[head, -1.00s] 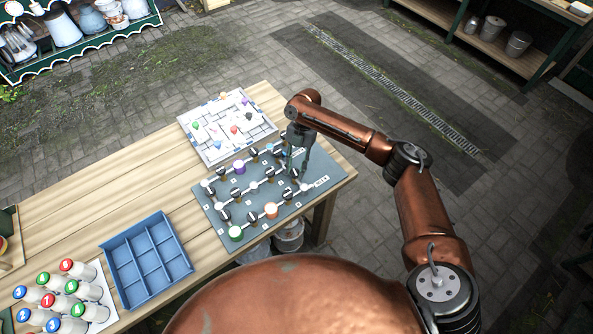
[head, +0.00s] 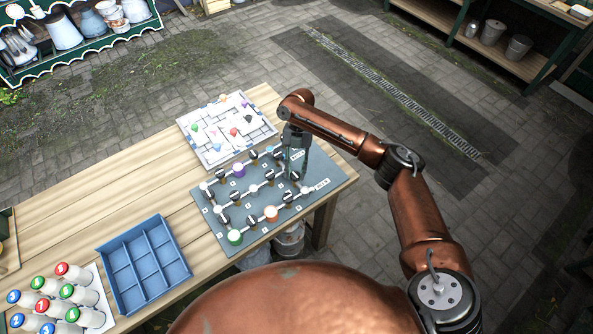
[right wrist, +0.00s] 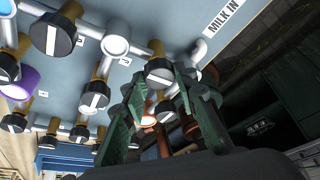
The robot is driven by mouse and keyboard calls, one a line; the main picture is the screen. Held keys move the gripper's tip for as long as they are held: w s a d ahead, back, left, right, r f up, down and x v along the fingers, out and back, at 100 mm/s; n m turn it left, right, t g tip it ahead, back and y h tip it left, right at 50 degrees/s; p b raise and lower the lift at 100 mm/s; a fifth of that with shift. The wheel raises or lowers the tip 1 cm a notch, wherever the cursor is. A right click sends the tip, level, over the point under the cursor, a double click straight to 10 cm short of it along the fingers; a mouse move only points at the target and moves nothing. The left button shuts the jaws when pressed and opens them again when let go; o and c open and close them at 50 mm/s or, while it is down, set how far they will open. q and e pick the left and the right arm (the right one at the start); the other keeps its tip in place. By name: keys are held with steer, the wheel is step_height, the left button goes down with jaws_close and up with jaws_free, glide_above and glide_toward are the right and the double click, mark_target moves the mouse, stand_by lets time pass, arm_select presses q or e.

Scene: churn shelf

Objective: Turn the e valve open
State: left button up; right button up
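A grey-blue valve board (head: 250,205) lies on the wooden table, with white pipes and several black valve knobs that carry white bars. Its small letter tags are too small to read surely, so I cannot tell which knob is e. My right gripper (head: 292,170) points down over the board's right part. In the right wrist view its dark green fingers (right wrist: 160,92) are apart, with a black knob (right wrist: 160,73) at their tips. I cannot tell whether they touch it. That knob's white bar is partly visible. A "MILK IN" label (right wrist: 222,17) is beside it. My left gripper is not in view.
A white patterned board (head: 228,128) with small coloured pieces lies behind the valve board. A blue divided tray (head: 145,262) and several bottles with coloured, numbered caps (head: 62,270) stand at the left. Purple, green and orange caps rise from the valve board.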

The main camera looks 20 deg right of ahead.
steer(key=o, duration=0.5)
steer(key=shift+w, duration=0.2)
steer(key=shift+s, duration=0.1)
steer(key=v, duration=1.2)
